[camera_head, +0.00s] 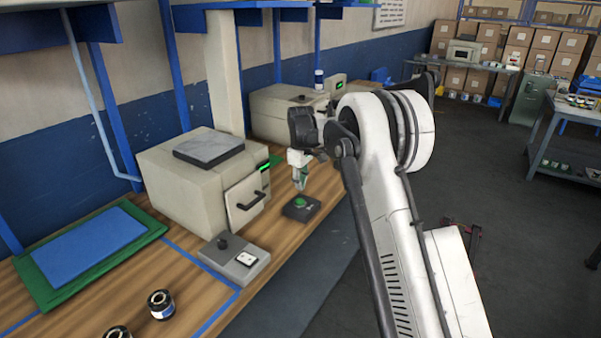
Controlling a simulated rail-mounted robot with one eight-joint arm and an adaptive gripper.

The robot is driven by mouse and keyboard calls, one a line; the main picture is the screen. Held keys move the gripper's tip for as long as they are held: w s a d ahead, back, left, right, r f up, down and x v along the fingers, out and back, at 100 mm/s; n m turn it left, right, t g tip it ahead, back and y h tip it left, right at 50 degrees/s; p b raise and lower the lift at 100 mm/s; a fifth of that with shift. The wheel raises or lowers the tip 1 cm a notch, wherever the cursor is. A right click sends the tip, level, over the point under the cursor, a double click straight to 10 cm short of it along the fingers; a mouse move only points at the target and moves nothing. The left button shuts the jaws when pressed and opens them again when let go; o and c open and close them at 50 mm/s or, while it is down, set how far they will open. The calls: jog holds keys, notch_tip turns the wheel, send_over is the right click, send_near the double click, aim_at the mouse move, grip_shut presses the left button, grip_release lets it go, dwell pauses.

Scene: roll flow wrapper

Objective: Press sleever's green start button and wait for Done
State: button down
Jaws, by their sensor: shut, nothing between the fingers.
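The sleever, a beige box machine (190,185) with a grey plate on top and a front door with a dark handle, stands on the wooden bench. A small lit green display (265,167) is on its right side, too small to read. A dark button box with a green button (300,202) sits on the bench right of the machine. My gripper (299,186) is shut and empty, pointing down just above the green button. I cannot tell whether it touches the button.
A grey box with a black knob (235,262) stands in front of the machine. A blue mat on a green board (85,248) lies at left, with small dark rolls (161,304) near the front. Another beige machine (285,112) stands behind. Open floor lies at right.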

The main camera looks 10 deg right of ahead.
aim_at(300, 201)
notch_tip(300, 201, down, 5)
jog(key=shift+f, duration=0.15)
dwell(0.4)
jog(key=shift+f+b, duration=0.8)
jog(key=shift+f, duration=0.1)
notch_tip(300, 201, up, 14)
jog(key=shift+p, duration=0.4)
jog(key=shift+r, duration=0.1)
dwell(0.4)
